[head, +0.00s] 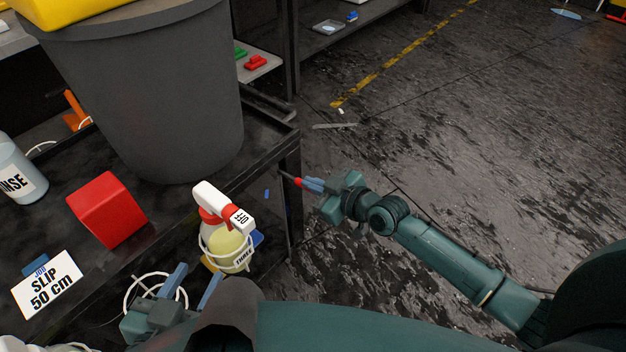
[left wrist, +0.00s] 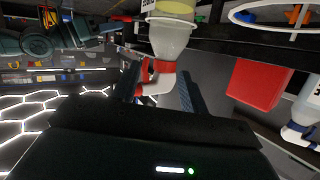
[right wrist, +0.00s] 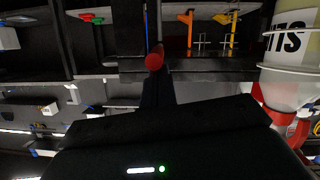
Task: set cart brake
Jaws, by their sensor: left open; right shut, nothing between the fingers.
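The black cart (head: 262,152) stands at the left of the head view. A small red-tipped lever (head: 298,182) sticks out by its right corner post. Its round red end also shows in the right wrist view (right wrist: 154,61). My right gripper (head: 309,184) is shut and empty, its fingertips at the red end; I cannot tell whether they touch it. The shut fingers show just below the red end in the right wrist view (right wrist: 156,82). My left gripper (head: 195,278) is open and empty near the cart's front edge, below the spray bottle (head: 228,248).
The cart carries a large grey bin (head: 170,90), a red block (head: 105,208), a rinse bottle (head: 18,170) and a slip card (head: 48,284). A shelf with red and green pieces (head: 256,62) stands behind. The dark floor (head: 480,130) at right is mostly clear.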

